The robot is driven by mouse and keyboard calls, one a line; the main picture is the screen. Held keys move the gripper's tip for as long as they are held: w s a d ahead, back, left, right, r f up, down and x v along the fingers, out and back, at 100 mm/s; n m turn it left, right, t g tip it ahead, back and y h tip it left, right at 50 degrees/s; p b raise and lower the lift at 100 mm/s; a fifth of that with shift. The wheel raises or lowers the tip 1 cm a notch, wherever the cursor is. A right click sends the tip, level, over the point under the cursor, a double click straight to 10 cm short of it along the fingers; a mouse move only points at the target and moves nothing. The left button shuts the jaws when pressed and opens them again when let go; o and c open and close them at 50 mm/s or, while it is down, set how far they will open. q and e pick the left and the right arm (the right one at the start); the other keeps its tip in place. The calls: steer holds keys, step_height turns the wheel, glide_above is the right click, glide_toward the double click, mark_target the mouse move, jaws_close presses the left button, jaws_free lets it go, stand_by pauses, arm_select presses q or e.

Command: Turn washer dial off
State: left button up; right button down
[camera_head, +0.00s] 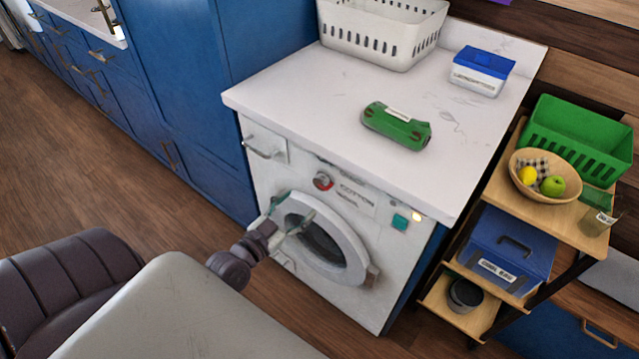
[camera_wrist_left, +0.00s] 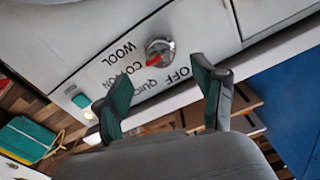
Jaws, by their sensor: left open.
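The washer (camera_head: 345,225) stands under a white counter, its round door facing me. Its dial (camera_head: 323,181) is a small silver knob with a red pointer, high on the front panel. In the left wrist view the dial (camera_wrist_left: 160,50) shows beyond the fingertips, with WOOL, COTTON, QUICK and OFF printed around it. The red pointer slants down-left in that view, roughly toward COTTON or QUICK; I cannot tell which. My left gripper (camera_head: 291,220) is open and empty in front of the washer door, below the dial and apart from it. It also shows in the left wrist view (camera_wrist_left: 158,88).
A green device (camera_head: 396,126), a white basket (camera_head: 385,45) and a blue-lidded box (camera_head: 482,72) stand on the counter. A teal button (camera_head: 400,222) and a small light are right of the dial. A shelf rack (camera_head: 497,190) stands at the right.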

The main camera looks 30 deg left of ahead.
mark_target(318, 186)
arm_select(q)
steer(key=w, duration=0.8)
steer(key=shift+d, duration=0.35)
steer(key=shift+c, duration=0.2)
steer(key=c, duration=1.1)
